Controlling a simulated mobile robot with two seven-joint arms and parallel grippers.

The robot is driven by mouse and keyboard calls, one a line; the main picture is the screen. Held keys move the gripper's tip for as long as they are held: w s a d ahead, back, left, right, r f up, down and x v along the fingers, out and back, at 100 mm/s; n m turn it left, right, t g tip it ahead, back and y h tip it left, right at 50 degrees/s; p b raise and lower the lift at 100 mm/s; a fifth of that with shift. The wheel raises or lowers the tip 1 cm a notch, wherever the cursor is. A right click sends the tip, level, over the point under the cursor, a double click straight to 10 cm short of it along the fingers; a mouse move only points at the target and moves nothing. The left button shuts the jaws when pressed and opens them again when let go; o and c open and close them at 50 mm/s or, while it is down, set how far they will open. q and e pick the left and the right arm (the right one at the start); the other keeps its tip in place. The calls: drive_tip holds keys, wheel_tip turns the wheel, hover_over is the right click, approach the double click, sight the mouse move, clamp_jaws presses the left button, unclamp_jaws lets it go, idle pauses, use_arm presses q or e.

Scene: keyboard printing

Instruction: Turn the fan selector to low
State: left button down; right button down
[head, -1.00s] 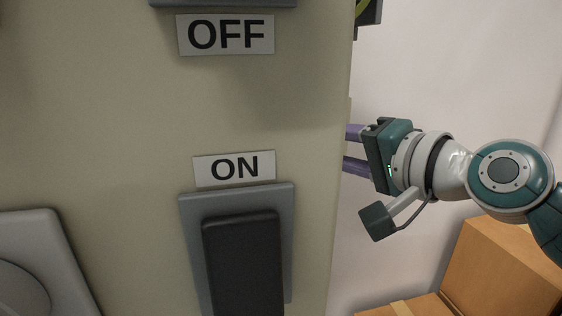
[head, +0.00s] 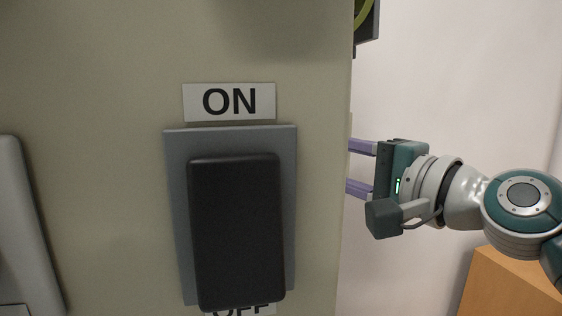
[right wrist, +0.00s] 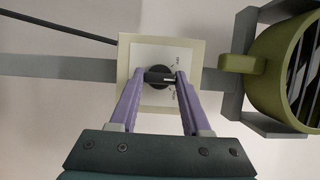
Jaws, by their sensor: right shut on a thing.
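The fan selector (right wrist: 157,75) is a small dark round knob with a bar handle on a white plate (right wrist: 148,55) with a cream border. It shows in the right wrist view, with small marks to the right of the knob that are too small to read. My right gripper (right wrist: 160,78) has its purple fingers on either side of the bar, shut on it. In the head view my right gripper (head: 360,168) reaches in from the right, its fingertips running behind the edge of the cream panel, which hides the knob. My left gripper is not in view.
A cream panel (head: 110,60) fills the left of the head view, with a large black switch (head: 236,230) labelled ON above and OFF below. A green fan housing (right wrist: 270,70) stands right of the selector. A cardboard box (head: 500,285) sits low right.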

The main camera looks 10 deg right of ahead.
drive_tip(key=shift+c, duration=1.8)
unclamp_jaws()
drive_tip(key=shift+s, duration=0.1)
drive_tip(key=b+v, duration=0.3)
drive_tip(key=v, duration=0.6)
drive_tip(key=shift+s+d, duration=0.2)
drive_tip(key=shift+s, duration=0.15)
